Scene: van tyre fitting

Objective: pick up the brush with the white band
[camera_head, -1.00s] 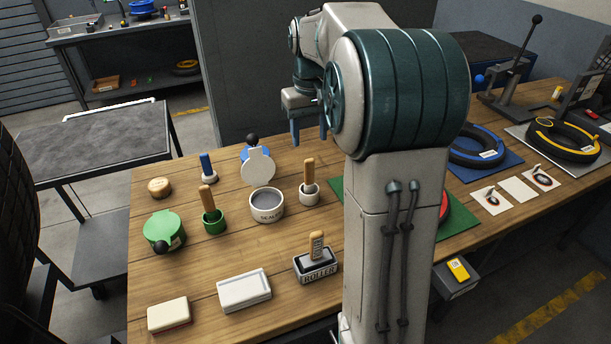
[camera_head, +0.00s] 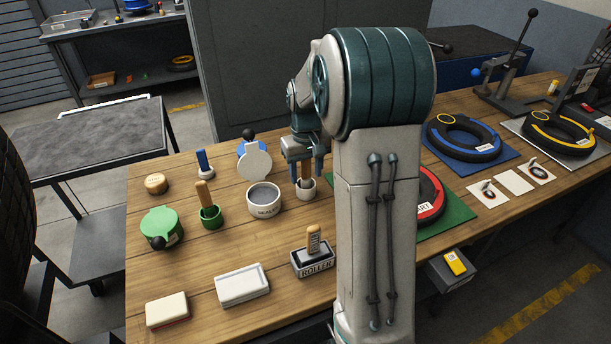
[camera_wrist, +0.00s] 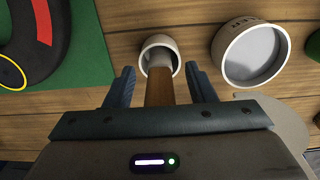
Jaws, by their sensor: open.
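The brush with the white band has a wooden handle and stands in a small white cup (camera_head: 308,194) on the bench. My gripper (camera_head: 305,172) is above this cup, its blue fingers open to either side of the handle. In the wrist view the brush's brown handle (camera_wrist: 159,88) lies between the open fingertips of my gripper (camera_wrist: 158,78), with a gap on each side. The white cup (camera_wrist: 160,50) shows beyond it. Most of the handle is hidden by my gripper in the head view.
A sealant pot (camera_head: 264,202) stands just left of the white cup. A green cup with another brush (camera_head: 203,193) and a green-lidded pot (camera_head: 161,228) stand farther left. A roller (camera_head: 314,241) sits in its holder in front. A tyre (camera_head: 432,194) lies on a green mat at right.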

